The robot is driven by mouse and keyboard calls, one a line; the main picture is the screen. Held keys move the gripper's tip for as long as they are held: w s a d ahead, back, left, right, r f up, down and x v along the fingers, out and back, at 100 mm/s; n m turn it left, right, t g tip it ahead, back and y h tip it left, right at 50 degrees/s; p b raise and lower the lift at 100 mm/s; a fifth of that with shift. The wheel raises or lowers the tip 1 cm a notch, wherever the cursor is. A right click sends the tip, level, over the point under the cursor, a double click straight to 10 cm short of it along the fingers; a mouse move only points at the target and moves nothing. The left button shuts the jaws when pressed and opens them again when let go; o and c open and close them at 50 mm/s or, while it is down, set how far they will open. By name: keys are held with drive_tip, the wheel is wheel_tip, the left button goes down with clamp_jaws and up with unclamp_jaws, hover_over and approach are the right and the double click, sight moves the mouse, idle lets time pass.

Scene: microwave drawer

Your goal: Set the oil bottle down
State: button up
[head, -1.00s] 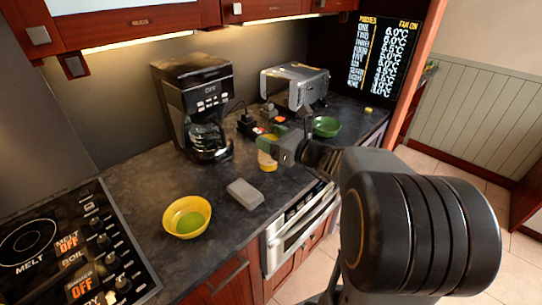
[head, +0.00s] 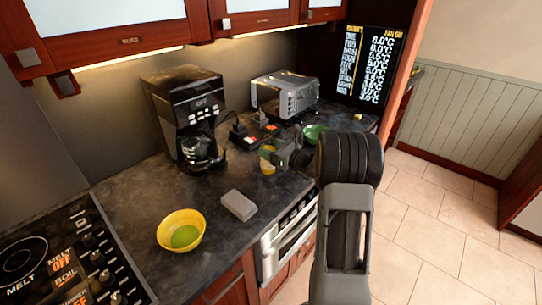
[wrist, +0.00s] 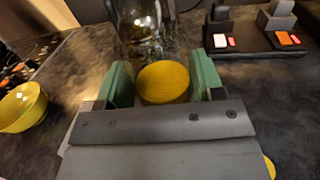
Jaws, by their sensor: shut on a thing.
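The oil bottle (head: 268,160) is yellow and upright over the dark counter, in front of the power sockets. In the wrist view its round yellow top (wrist: 163,83) sits between the two green fingers. My gripper (head: 276,154) is shut on it; the gripper also shows in the wrist view (wrist: 163,76). The bottle's lower part is partly hidden by the gripper in the wrist view. I cannot tell whether its base touches the counter.
A coffee maker (head: 187,118) stands behind to the left, a toaster (head: 285,94) at the back. A green bowl (head: 315,132) is right of the bottle. A grey block (head: 238,205) and yellow bowl (head: 181,231) are at front left. Some bare counter lies between.

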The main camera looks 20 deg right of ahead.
drive_tip(key=f, duration=0.1)
drive_tip(key=f+p, duration=0.1)
drive_tip(key=f, duration=0.1)
drive_tip(key=shift+w+d, duration=0.15)
drive_tip(key=shift+w, duration=0.05)
drive_tip(key=shift+f, duration=0.25)
drive_tip(key=shift+f, duration=0.1)
drive_tip(key=shift+f+b, duration=0.15)
drive_tip(key=shift+b, duration=0.15)
drive_tip(key=o, duration=1.1)
